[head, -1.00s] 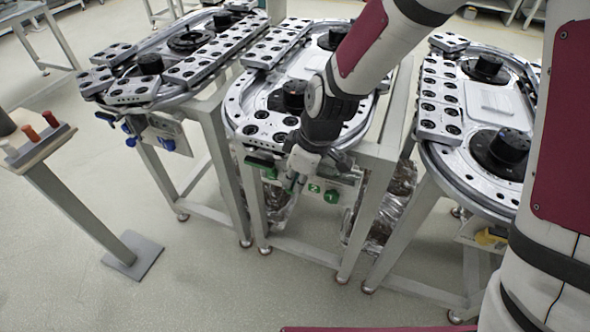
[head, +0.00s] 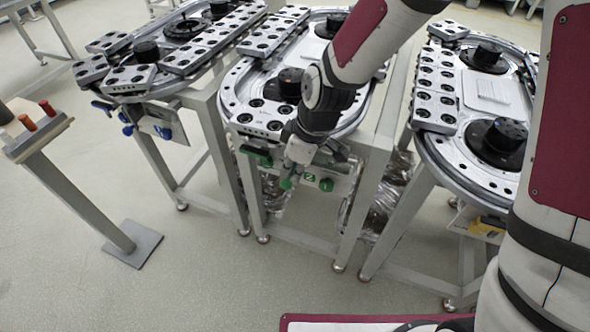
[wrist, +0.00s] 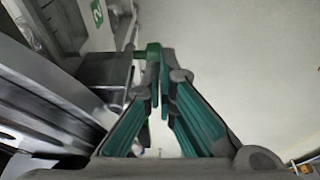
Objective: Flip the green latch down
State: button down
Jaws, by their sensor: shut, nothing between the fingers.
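The green latch (head: 258,157) shows as a dark green handle at the front left of the middle ring track, just below its rim. My gripper (head: 287,185) points down in front of that track's panel, to the right of the latch. In the wrist view my gripper (wrist: 160,72) is shut and empty, its teal-padded fingers meeting at the tips. A green piece on a grey shaft lies right at the fingertips there; I cannot tell whether it is the latch or a knob, or whether the fingers touch it.
The panel has a green "2" label (head: 310,177) and a green knob (head: 326,185). Ring tracks stand to the left (head: 130,78) and right (head: 450,130). A post with red and orange buttons (head: 38,135) stands at far left. The floor in front is open.

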jog(key=w+p+v, duration=0.1)
jog(key=v, duration=1)
jog(key=shift+s, duration=0.5)
jog(key=s+d+r+m+t+h+p, duration=0.25)
jog(key=s+d+r+m, duration=0.45)
jog(key=d+r, duration=0.45)
jog(key=s+d+r+m+p, duration=0.1)
jog(key=s+d+r+m, duration=0.2)
jog(key=s, duration=0.4)
jog(key=s+d+r+m+p, duration=0.1)
jog(key=s+d+r+m, duration=0.3)
jog(key=s, duration=0.3)
jog(key=shift+s+d+t, duration=0.25)
jog(key=shift+d+t, duration=0.05)
jog(key=shift+t, duration=0.05)
